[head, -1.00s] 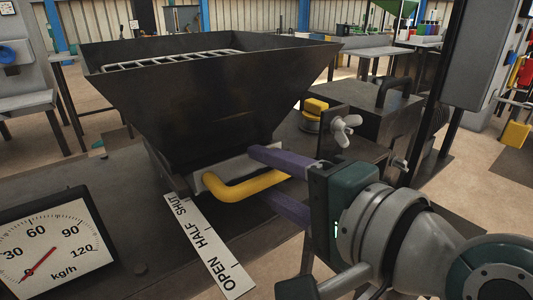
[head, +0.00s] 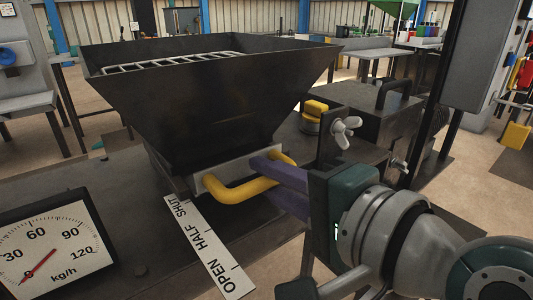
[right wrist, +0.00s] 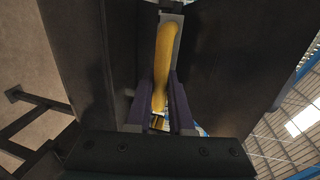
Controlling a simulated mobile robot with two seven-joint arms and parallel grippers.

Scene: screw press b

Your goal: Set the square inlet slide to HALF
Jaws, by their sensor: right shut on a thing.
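The inlet slide (head: 215,172) is a grey plate under the dark hopper (head: 200,95), with a yellow bar handle (head: 235,191) on its front. A white scale strip (head: 207,247) reads SHUT, HALF and OPEN outward from the hopper. The slide's front stands near the SHUT end. My right gripper (head: 275,184) is shut on the yellow handle near its right end. In the right wrist view the handle (right wrist: 162,65) runs down between the two purple fingers (right wrist: 160,108). My left gripper is not in view.
A gauge in kg/h (head: 48,248) stands at the lower left, its red needle near 0. To the right are a wing nut (head: 345,130) and a dark box with a handle (head: 375,115). The bench top left of the strip is mostly clear.

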